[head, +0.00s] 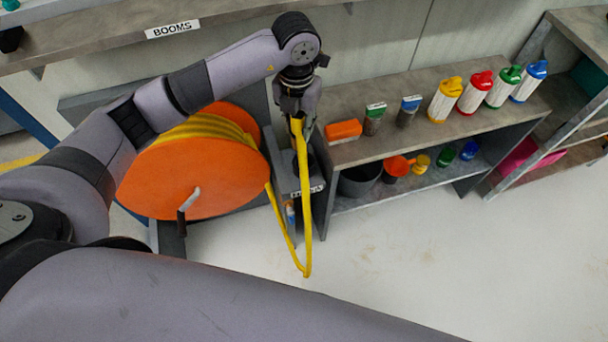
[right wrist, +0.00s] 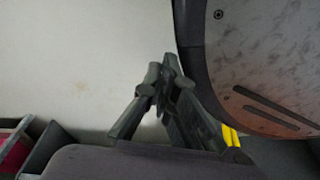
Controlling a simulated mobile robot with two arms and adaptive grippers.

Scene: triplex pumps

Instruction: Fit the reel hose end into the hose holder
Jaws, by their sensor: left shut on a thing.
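The yellow reel hose (head: 306,215) runs from the orange reel (head: 190,180) down in a loop near the floor and up to my left gripper (head: 297,112). My left gripper points down and is shut on the hose end. The hose holder cannot be clearly made out; a grey stand with a small white label (head: 308,190) is behind the hose, partly hidden by it. A bit of yellow, probably hose, shows in the right wrist view (right wrist: 231,138). My right gripper (right wrist: 163,68) has its fingertips together, with nothing seen between them.
A grey shelf unit (head: 400,115) right of the hose carries an orange box (head: 343,131), small jars and several bottles with coloured lids (head: 474,92). A shelf labelled BOOMS (head: 172,29) runs above the reel. The floor (head: 420,240) in front is clear.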

